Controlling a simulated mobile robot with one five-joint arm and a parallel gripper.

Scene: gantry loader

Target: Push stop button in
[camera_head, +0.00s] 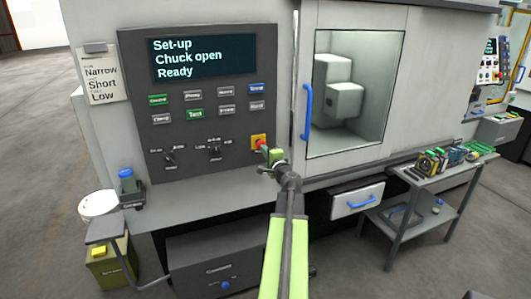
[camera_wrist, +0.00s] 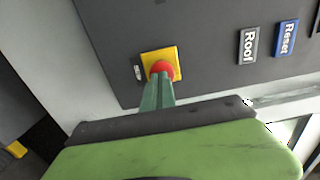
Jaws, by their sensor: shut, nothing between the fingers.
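The stop button is a red knob on a yellow square plate at the lower right corner of the dark control panel. In the head view the red stop button (camera_head: 262,145) is partly covered by my gripper (camera_head: 268,151). In the wrist view the red stop button (camera_wrist: 161,67) shows just beyond the tips of my gripper (camera_wrist: 160,78). The fingers are shut with nothing between them. Their tips overlap the lower part of the button; I cannot tell whether they touch it or how far in the button sits.
The control panel (camera_head: 215,75) has a screen reading "Set-up, Chuck open, Ready", several labelled keys and two rotary switches. A windowed door with a blue handle (camera_head: 307,112) is to the right. A cart (camera_head: 420,178) with tools stands further right.

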